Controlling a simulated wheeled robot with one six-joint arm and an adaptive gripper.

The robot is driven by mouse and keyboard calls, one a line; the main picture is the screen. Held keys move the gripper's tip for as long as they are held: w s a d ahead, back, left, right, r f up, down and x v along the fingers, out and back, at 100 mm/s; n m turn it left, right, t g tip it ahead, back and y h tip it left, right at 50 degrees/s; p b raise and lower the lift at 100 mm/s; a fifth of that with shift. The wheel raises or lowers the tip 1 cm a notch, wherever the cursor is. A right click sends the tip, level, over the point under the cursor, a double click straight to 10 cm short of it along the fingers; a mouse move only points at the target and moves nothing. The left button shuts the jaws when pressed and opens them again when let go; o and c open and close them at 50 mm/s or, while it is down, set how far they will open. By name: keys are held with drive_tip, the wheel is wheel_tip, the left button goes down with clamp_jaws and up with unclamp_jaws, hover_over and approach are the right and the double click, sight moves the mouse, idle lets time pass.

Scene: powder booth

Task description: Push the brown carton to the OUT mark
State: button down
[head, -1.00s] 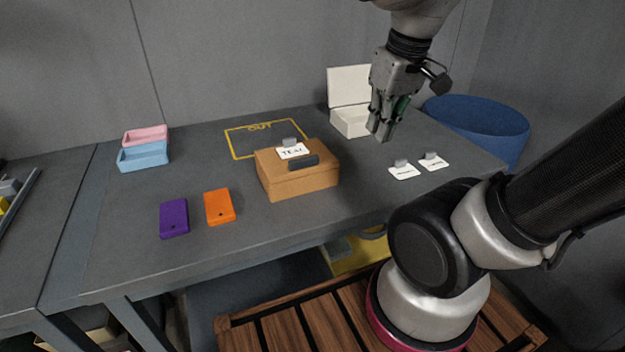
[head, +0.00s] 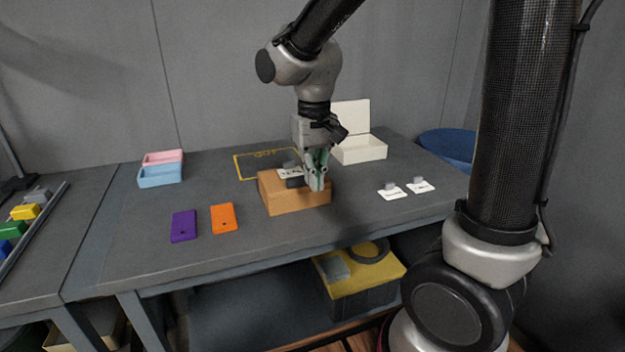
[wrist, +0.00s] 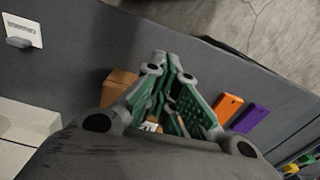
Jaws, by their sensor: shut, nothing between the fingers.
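The brown carton (head: 290,199) sits on the grey table, with a white label and a dark clip or handle on its top, partly hidden by my gripper. The OUT mark (head: 240,168) is a yellow outline on the table behind the carton, partly hidden behind it. My gripper (head: 317,186) points down in front of the carton's right part in the head view, its fingers shut and empty. I cannot tell whether it touches the carton. In the wrist view the carton (wrist: 118,84) shows partly behind the green-padded fingers (wrist: 168,62).
Purple (head: 184,226) and orange (head: 223,218) blocks lie left of the carton. Pink (head: 163,157) and blue (head: 160,175) trays stand at the back left. An open white box (head: 362,150) stands at the back right.

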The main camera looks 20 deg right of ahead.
wheel_tip(320, 180, down, 8)
drive_tip(key=shift+r, duration=0.25)
drive_tip(key=w, duration=0.3)
drive_tip(key=shift+f, duration=0.2)
drive_tip(key=shift+w+a, duration=0.1)
drive_tip(key=shift+w, duration=0.4)
